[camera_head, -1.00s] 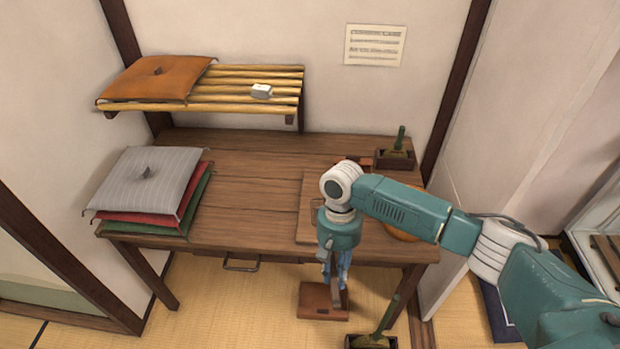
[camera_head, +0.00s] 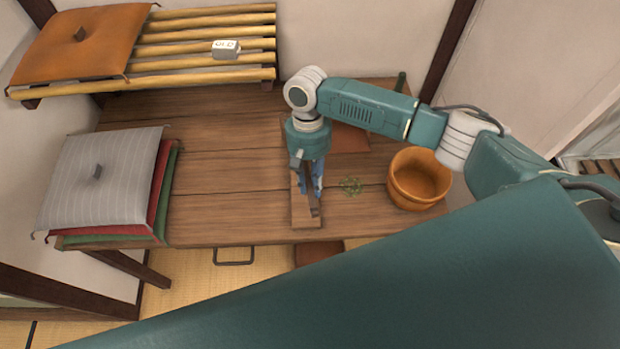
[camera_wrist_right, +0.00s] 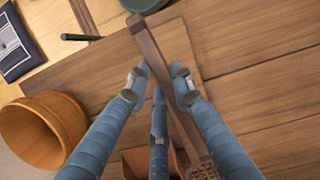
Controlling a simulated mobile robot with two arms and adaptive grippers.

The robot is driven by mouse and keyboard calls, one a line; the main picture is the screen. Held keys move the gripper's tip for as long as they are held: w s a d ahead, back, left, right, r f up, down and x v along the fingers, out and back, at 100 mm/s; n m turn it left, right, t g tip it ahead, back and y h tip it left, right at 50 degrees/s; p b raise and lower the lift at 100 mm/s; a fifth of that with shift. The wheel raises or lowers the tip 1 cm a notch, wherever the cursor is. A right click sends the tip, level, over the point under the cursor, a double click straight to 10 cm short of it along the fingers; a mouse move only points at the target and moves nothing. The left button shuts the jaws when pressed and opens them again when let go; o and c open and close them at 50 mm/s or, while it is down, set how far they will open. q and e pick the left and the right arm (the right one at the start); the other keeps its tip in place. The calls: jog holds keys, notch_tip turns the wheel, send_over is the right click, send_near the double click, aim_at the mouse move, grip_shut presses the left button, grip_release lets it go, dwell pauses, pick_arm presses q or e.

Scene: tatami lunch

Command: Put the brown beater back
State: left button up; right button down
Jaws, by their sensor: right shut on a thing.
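The brown beater (camera_wrist_right: 165,75) is a long thin dark-brown stick in the right wrist view, with a lattice-like head at the lower right. It runs between the blue fingers of my right gripper (camera_wrist_right: 160,85), which is shut on it. In the head view my right gripper (camera_head: 314,183) points down over the front middle of the table. Only a short dark piece of the beater (camera_head: 314,210) shows there beside the fingers, above a lighter wooden board (camera_head: 303,220). I cannot tell whether the beater touches the board. My left gripper is not in view.
On the table (camera_head: 220,205), an orange wooden bucket (camera_head: 418,178) stands to the right and a small green tangle (camera_head: 350,187) lies beside the gripper. Stacked cushions (camera_head: 100,180) fill the left end. A slatted shelf (camera_head: 190,38) holds an orange cushion (camera_head: 80,45) and a white block (camera_head: 226,49).

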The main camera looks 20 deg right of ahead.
jog(key=shift+w+f+b, duration=0.1)
jog(key=shift+f+b, duration=1.7)
jog(key=shift+b, duration=0.25)
jog(key=shift+f, duration=1.65)
jog(key=c, duration=1.4)
grip_release()
jog(key=shift+c, duration=0.2)
jog(key=shift+r, duration=0.25)
jog(key=v, duration=1.1)
jog(key=shift+w+r, duration=0.1)
jog(key=shift+r, duration=0.2)
